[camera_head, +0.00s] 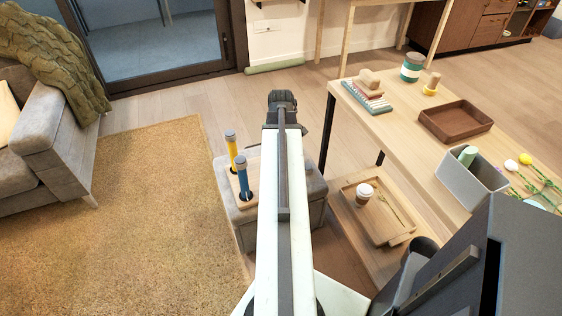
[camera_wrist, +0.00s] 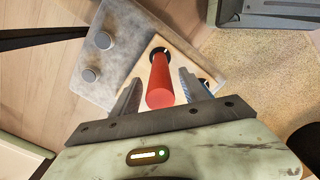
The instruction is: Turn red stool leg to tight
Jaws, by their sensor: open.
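The red stool leg (camera_wrist: 160,84) stands up from a pale wooden board in the wrist view, with its free end toward the camera. My gripper (camera_wrist: 158,88) is open, with one finger on each side of the red leg; I cannot tell whether either finger touches it. In the head view my arm hides the red leg. The wooden board (camera_head: 234,184) lies on a grey upholstered stool (camera_head: 238,214). A yellow leg (camera_head: 231,146) and a blue leg (camera_head: 243,180) stand upright from the board, left of my arm.
A wooden table (camera_head: 412,130) at the right holds a brown tray (camera_head: 455,136), a grey bin (camera_head: 462,188) and other items. A grey sofa (camera_head: 58,150) stands left; the rug (camera_head: 130,220) is clear.

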